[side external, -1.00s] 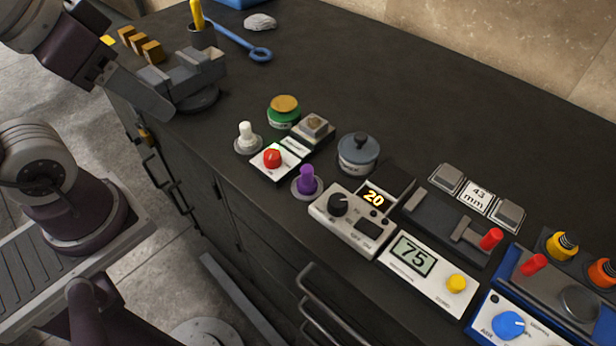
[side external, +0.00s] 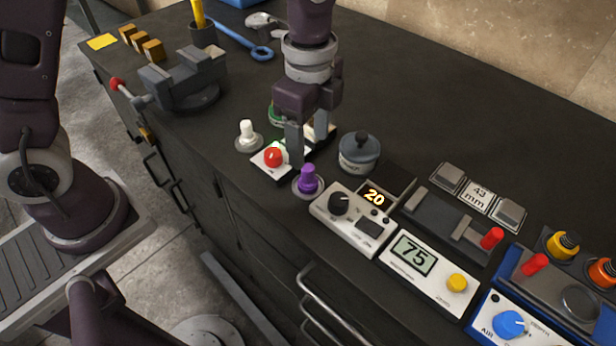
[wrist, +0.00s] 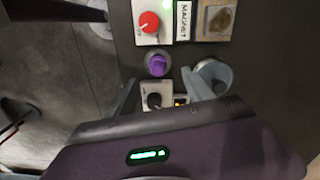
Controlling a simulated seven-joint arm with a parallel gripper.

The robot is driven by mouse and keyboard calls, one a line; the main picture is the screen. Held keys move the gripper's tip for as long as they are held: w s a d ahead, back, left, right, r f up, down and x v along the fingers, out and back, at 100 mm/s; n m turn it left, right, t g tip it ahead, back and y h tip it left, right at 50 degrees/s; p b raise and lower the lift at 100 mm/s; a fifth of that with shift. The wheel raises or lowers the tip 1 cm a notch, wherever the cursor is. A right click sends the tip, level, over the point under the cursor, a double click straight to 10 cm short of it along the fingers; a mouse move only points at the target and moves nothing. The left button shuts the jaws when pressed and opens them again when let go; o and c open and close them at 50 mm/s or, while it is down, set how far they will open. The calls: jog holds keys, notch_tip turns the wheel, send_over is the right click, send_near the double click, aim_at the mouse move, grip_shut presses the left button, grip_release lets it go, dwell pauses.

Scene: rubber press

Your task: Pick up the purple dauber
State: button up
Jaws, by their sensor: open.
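The purple dauber (side external: 308,180) stands upright on a small round base near the front edge of the bench. In the wrist view the dauber (wrist: 157,64) shows from above, just beyond the span of my fingers. My gripper (side external: 308,148) points down, open and empty, above and slightly behind the dauber in the side view. In the wrist view my gripper (wrist: 162,92) has its two fingers apart, with the dauber near the line between them. No contact with the dauber shows. My fingers partly hide the green-based pot and the small block behind.
Close around the dauber are a red-knobbed box (side external: 273,158), a white dauber (side external: 247,136), a grey lidded pot (side external: 359,153) and a dial box (side external: 352,220). A vise (side external: 185,80) stands at the left. The bench's back middle (side external: 430,100) is clear.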

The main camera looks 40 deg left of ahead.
aim_at(309, 167)
jog(key=f, duration=0.8)
jog(key=shift+s+d, duration=0.15)
jog(key=shift+s, duration=0.05)
grip_shut()
